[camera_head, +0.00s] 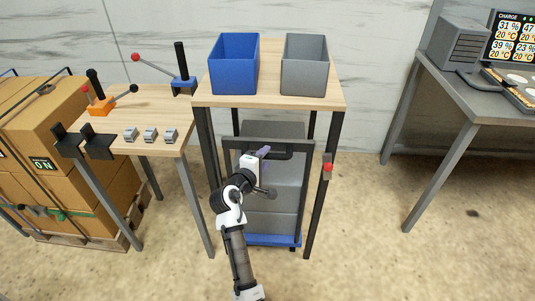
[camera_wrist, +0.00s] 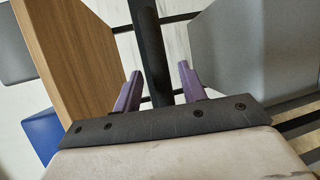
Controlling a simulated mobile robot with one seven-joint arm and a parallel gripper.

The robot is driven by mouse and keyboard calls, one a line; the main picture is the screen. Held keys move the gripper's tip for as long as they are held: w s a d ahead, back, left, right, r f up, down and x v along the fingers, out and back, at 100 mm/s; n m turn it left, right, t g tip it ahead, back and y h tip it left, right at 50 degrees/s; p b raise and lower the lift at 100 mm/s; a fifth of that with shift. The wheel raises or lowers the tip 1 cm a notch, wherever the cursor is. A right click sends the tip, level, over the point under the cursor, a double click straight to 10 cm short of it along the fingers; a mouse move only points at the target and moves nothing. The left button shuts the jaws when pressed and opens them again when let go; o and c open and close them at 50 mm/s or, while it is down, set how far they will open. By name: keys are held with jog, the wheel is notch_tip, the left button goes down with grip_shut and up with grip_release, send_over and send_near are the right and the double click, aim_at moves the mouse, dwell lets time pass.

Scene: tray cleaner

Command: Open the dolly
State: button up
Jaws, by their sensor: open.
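The dolly stands under the middle wooden-topped table, with a blue base (camera_head: 262,240) and a stack of grey crates (camera_head: 275,200) on it. A dark frame (camera_head: 227,158) with a black handle bar (camera_head: 303,146) crosses the front of the stack. I cannot tell whether either finger touches the bar.
A blue bin (camera_head: 234,65) and a grey bin (camera_head: 304,65) stand on the table (camera_head: 270,103). A red knob (camera_head: 327,167) is by its right front leg. A side table (camera_head: 150,100) and boxes are left; a grey desk (camera_head: 450,95) is right. The front floor is clear.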

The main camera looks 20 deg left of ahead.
jog(key=shift+x, duration=1.25)
grip_shut()
